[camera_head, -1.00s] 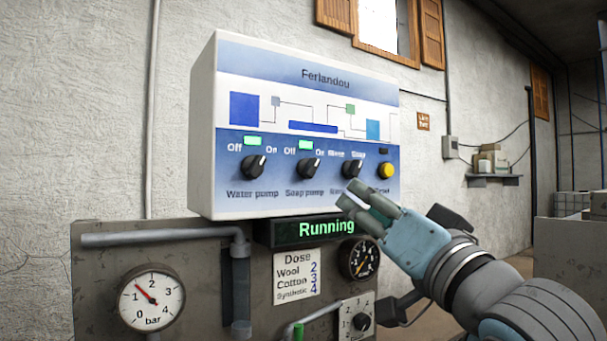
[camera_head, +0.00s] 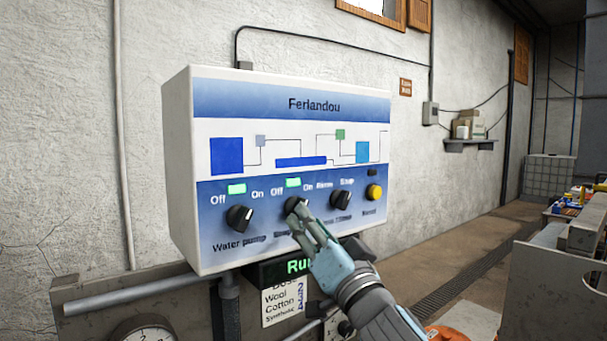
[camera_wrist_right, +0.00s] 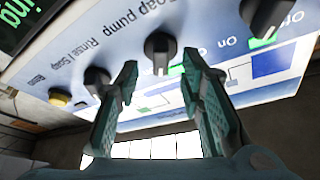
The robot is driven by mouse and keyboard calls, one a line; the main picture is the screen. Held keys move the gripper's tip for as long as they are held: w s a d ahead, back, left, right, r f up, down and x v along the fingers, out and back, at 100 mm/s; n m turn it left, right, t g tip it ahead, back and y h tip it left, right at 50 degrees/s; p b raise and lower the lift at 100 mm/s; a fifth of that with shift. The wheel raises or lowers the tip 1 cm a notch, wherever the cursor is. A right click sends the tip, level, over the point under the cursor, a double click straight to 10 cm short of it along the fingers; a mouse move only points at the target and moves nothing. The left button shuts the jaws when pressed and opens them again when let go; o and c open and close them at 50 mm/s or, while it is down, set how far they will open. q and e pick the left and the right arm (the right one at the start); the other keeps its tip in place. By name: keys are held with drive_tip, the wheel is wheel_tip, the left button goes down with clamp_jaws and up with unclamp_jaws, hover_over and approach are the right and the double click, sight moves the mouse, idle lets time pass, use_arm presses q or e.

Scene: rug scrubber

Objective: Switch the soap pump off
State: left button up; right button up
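The soap pump knob (camera_head: 294,206) is a black knob in the control panel's lower blue band, second from the left. Its pointer leans up and right, toward On. The green lamp (camera_head: 293,183) above it is lit. My right gripper (camera_head: 305,220) is in front of the panel, its fingertips just below the knob and partly covering it. In the right wrist view the soap pump knob (camera_wrist_right: 160,48) shows beyond the gap between my open, empty fingers (camera_wrist_right: 160,75). I cannot tell whether they touch it. My left gripper is out of view.
The water pump knob (camera_head: 239,218) is to the left, with its green lamp (camera_head: 237,188) lit. The rinse/soap knob (camera_head: 341,202) and yellow button (camera_head: 374,192) are to the right. A green-lettered display (camera_head: 275,270) sits below the panel.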

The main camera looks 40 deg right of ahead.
drive_tip(key=p+x, duration=0.1)
drive_tip(key=x, duration=0.2)
drive_tip(key=shift+w, duration=0.2)
drive_tip(key=shift+s+r, duration=0.1)
drive_tip(key=shift+s, duration=0.1)
clamp_jaws()
